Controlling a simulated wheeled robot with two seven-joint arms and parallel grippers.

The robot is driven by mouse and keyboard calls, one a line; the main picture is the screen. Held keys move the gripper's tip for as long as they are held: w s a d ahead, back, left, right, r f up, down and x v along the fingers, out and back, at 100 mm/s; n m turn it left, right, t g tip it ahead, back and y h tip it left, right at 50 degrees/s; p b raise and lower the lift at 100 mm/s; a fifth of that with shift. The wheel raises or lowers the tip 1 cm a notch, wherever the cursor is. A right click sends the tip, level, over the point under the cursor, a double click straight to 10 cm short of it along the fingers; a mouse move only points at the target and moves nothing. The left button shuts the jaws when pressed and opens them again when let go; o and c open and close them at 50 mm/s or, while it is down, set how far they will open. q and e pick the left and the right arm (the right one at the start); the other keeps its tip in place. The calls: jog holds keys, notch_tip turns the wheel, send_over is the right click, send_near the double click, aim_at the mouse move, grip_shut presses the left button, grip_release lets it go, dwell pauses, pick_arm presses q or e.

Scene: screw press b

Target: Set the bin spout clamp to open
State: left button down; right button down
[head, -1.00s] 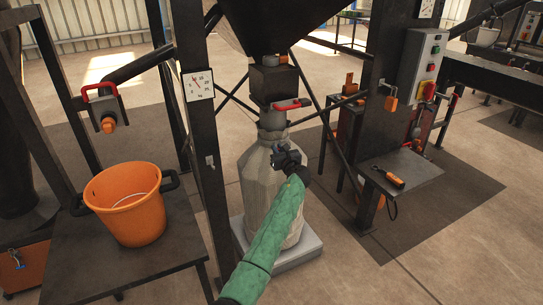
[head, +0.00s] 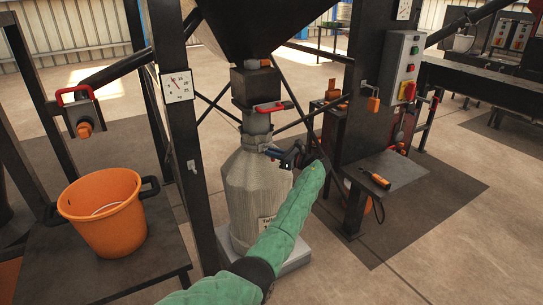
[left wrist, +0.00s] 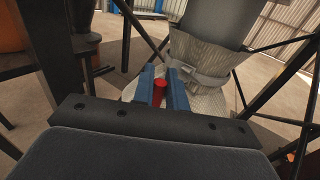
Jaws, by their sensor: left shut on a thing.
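The spout clamp is a pale band (left wrist: 208,80) around the neck of the bulk bag (head: 252,185), below the hopper spout. A short red lever end (left wrist: 159,92) shows between my blue fingertips in the left wrist view. My left gripper (head: 272,153) is shut on that red lever, at the right side of the bag neck. In the head view the lever is hidden by the fingers. My right gripper is not in view.
A red-handled slide valve (head: 268,107) sits on the spout just above my gripper. A dark post (head: 185,130) stands left of the bag. An orange bucket (head: 105,228) stands on a dark table at left. A control box (head: 401,65) hangs at right.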

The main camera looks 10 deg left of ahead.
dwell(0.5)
pick_arm(q)
jog(key=c, duration=1.5)
grip_release()
jog(key=shift+w, duration=0.1)
jog(key=shift+d, duration=0.1)
jog(key=v, duration=0.7)
jog(key=shift+d, duration=0.25)
